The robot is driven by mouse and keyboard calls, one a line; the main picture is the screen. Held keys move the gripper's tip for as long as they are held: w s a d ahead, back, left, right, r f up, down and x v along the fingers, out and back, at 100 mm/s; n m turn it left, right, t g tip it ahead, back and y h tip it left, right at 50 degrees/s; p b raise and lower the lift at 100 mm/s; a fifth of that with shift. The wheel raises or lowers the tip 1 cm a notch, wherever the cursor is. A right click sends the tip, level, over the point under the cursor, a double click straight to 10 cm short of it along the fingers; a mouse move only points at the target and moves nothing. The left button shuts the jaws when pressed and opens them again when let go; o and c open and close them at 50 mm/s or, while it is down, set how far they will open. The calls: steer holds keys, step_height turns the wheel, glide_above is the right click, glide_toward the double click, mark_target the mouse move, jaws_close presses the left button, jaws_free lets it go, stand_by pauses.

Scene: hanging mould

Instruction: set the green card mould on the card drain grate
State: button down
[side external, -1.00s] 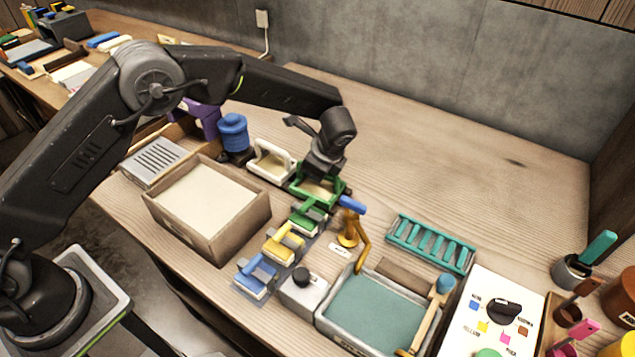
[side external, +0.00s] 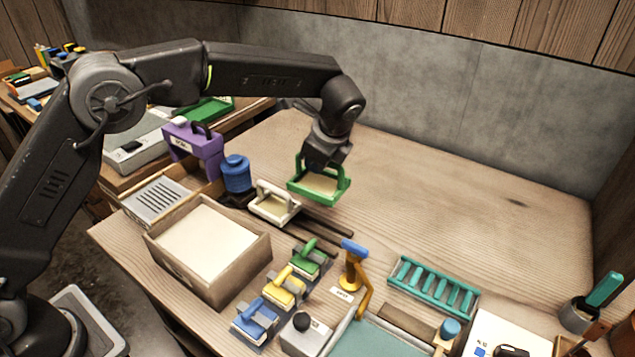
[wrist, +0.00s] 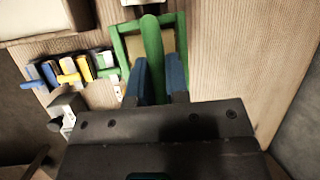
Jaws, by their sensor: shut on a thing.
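The green card mould (side external: 346,184) is a green frame with a tan panel and a raised handle. My gripper (side external: 325,160) is shut on its handle and holds it roughly level above the bench. In the wrist view the mould (wrist: 122,50) shows with its green handle between the blue fingers of my gripper (wrist: 160,80). Two dark parallel rails (side external: 325,226) lie on the bench below it. A grey slotted plate (side external: 155,200) lies at the left, and a teal barred rack (side external: 433,288) lies at the right. I cannot tell which of these is the card drain grate.
A cream mould (side external: 275,204) sits at the left ends of the rails, close to the held mould. The bench behind and right of the mould is clear.

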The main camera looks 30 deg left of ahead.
step_height(320, 180, up, 14)
steer(key=s+a+n+g, duration=0.2)
steer(key=a+n, duration=0.2)
steer(key=a, duration=0.7)
steer(key=s+a+n+g, duration=0.2)
steer(key=a+n, duration=0.2)
steer(key=a, duration=0.8)
steer(key=s+a+n+g+h, duration=0.2)
steer(key=s+a+n, duration=0.7)
steer(key=s+a, duration=0.55)
steer(key=shift+w+a+f, duration=0.2)
steer(key=shift+f, duration=3.75)
steer(key=shift+w+a+f, duration=0.15)
steer(key=shift+a+f, duration=0.05)
steer(key=shift+f, duration=3.75)
steer(key=shift+w+a+f, duration=0.2)
steer(key=shift+f, duration=3.75)
steer(key=shift+f, duration=0.4)
steer(key=c, duration=1)
jaws_free()
steer(key=shift+c, duration=0.2)
